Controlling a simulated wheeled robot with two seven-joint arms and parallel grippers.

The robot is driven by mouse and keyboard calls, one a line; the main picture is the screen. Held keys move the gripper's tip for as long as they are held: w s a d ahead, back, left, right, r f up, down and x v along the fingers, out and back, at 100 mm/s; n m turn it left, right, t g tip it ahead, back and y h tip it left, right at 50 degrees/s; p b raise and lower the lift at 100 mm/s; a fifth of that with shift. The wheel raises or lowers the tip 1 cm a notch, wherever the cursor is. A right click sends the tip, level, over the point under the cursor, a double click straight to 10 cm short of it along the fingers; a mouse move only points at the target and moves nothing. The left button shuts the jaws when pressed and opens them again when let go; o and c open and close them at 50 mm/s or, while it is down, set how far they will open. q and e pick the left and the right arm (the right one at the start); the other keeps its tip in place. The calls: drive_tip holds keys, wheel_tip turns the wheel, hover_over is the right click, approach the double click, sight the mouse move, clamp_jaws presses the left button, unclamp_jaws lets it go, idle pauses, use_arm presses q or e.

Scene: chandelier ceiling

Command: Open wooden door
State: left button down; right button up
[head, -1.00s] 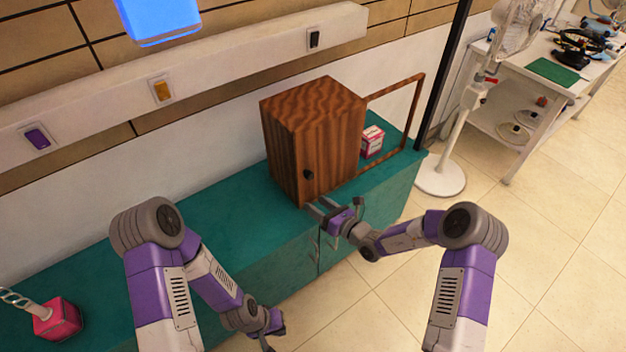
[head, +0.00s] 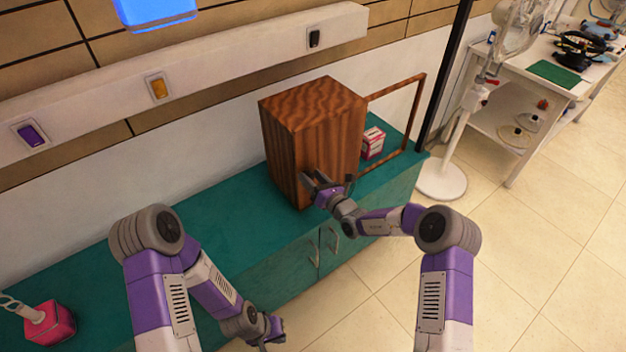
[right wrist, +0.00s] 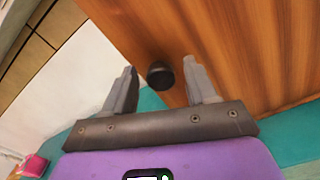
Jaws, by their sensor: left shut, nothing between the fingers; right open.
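The wooden box (head: 290,140) with striped brown grain stands on the green counter. Its front door panel (head: 338,148) looks shut. The dark round knob (right wrist: 160,75) on the door shows in the right wrist view, between and just beyond the fingertips; in the head view my gripper hides it. My right gripper (head: 314,182) is open at the door's front, its two fingers (right wrist: 161,88) on either side of the knob, with nothing clamped. My left gripper (head: 268,338) is low at the counter's front edge, shut and empty, far from the box.
A brown open frame (head: 424,112) stands right of the box, with a pink and white carton (head: 373,143) by it. A pink block (head: 50,323) sits at the counter's left end. A white fan (head: 455,140) and a white table (head: 500,95) stand at right.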

clamp_jaws()
drive_tip(key=shift+d, duration=0.1)
